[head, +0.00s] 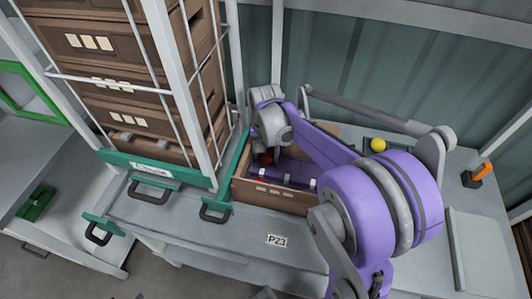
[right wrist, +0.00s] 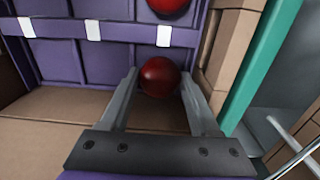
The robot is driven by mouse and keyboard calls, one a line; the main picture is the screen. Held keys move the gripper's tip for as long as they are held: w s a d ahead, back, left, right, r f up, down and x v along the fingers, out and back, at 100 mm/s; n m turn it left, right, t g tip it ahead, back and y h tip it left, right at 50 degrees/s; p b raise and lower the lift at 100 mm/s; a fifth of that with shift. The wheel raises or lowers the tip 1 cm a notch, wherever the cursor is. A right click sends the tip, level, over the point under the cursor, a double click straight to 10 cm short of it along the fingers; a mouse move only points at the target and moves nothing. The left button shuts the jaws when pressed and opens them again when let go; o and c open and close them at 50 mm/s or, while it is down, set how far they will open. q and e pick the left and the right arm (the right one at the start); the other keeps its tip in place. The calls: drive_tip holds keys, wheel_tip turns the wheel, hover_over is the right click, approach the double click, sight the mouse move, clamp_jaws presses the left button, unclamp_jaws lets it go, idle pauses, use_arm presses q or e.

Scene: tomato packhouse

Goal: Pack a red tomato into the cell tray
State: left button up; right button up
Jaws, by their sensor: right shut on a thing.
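My right gripper (head: 268,152) reaches down into a brown crate (head: 272,198) on the bench. In the right wrist view, the right gripper (right wrist: 160,84) is shut on a red tomato (right wrist: 158,76), held between its fingertips. The purple cell tray (right wrist: 105,60), with white clips along its dividers, lies inside the crate. The held tomato is at the tray's near edge; I cannot tell whether it touches the tray. A second red tomato (right wrist: 168,4) is in a cell beyond, cut by the picture's top edge. My arm hides much of the tray in the head view. My left gripper is not in view.
A stack of brown crates (head: 140,82) stands in a white-framed rack with a teal base, close left of the open crate. A yellow ball-like thing (head: 378,145) is behind my right arm. An orange and black device (head: 478,174) stands at right. The bench front near the P23 label (head: 276,240) is clear.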

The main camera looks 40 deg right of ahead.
idle(0.4)
drive_tip(key=o, duration=1)
drive_tip(key=c, duration=0.3)
drive_tip(key=shift+c, duration=0.2)
drive_tip(key=shift+r+p, duration=1.95)
drive_tip(key=shift+r, duration=1.1)
drive_tip(key=shift+s+f, duration=0.1)
drive_tip(key=shift+s, duration=0.05)
